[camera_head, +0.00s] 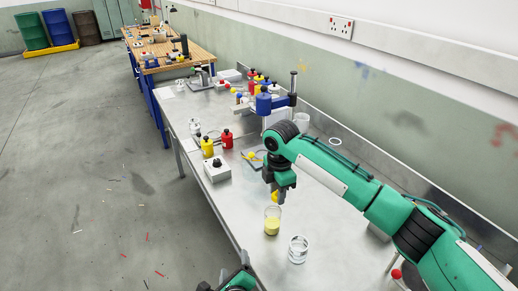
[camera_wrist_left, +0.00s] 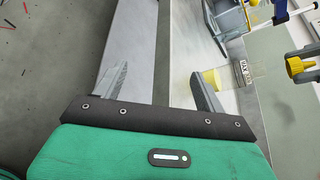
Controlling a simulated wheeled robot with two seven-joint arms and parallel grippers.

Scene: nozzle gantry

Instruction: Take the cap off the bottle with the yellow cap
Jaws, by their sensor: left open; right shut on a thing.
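A clear bottle (camera_head: 272,225) with yellow liquid stands on the steel bench in the head view. It also shows sideways in the left wrist view, with a dark-printed label (camera_wrist_left: 242,73). My right gripper (camera_head: 280,194) is shut on the yellow cap (camera_head: 275,197), just above the bottle. My left gripper (camera_wrist_left: 160,80) is open and empty, fingers apart, to one side of the bottle. In the head view only part of it (camera_head: 240,278) shows at the bottom edge.
A clear glass vessel (camera_head: 298,250) stands close in front of the bottle. A grey box with a black knob (camera_head: 217,170), a yellow bottle (camera_head: 207,147) and a red bottle (camera_head: 227,139) stand further back. A blue-headed stand (camera_head: 268,103) is behind. The bench's left front edge is clear.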

